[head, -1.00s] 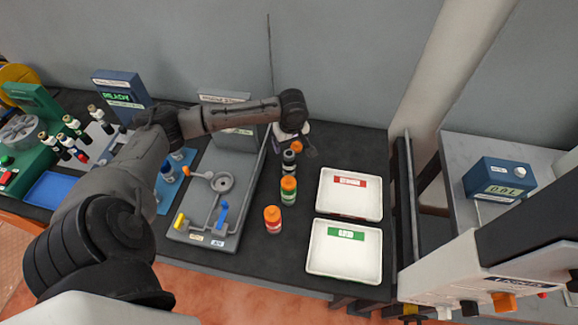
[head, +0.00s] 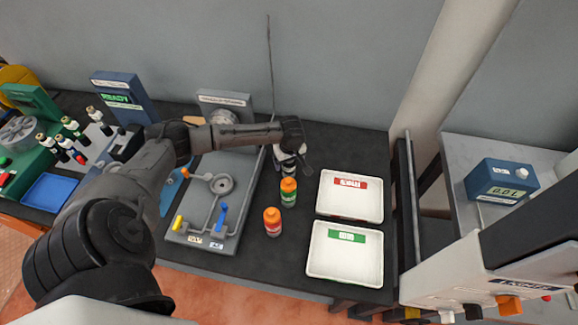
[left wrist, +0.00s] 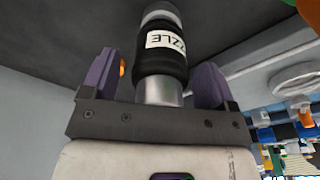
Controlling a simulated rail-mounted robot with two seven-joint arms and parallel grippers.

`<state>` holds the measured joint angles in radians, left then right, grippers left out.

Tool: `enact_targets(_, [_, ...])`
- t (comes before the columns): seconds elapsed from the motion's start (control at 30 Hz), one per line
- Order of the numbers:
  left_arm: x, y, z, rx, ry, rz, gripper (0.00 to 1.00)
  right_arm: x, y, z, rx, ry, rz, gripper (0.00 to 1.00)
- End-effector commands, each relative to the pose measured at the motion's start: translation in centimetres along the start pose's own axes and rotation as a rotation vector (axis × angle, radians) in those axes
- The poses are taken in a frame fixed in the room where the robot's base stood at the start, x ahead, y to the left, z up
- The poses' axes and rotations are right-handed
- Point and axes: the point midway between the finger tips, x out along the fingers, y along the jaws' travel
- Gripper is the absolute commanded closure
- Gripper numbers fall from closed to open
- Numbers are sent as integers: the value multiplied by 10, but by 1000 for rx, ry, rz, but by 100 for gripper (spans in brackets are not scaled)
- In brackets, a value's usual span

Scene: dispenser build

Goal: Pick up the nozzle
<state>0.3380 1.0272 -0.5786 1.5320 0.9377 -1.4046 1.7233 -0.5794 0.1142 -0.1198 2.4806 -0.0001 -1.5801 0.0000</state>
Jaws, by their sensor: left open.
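The nozzle (left wrist: 163,55) is a black cylinder with a white label and metallic ends, seen in the left wrist view. My left gripper (left wrist: 155,75) has its two purple fingers apart, one on each side of the nozzle, with a visible gap on both sides. In the head view my left gripper (head: 290,162) points down at the back of the dark table, just behind the orange-capped bottles. The gripper and wrist hide the nozzle there. My right gripper is not in view.
A green-labelled bottle (head: 288,192) with an orange cap stands just in front of the gripper, another orange bottle (head: 272,221) nearer. A grey fixture (head: 205,215) lies to the left. A red-labelled tray (head: 330,205) and a green-labelled tray (head: 325,265) lie to the right.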

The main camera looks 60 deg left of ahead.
Motion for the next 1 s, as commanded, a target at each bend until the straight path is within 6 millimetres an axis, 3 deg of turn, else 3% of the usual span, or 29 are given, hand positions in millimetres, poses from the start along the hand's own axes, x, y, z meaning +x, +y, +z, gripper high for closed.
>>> enact_targets(0.27, [2,0,0,0,0,0,19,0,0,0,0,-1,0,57])
enact_targets(1.0, [1,0,0,-1,1,0,90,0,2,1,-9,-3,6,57])
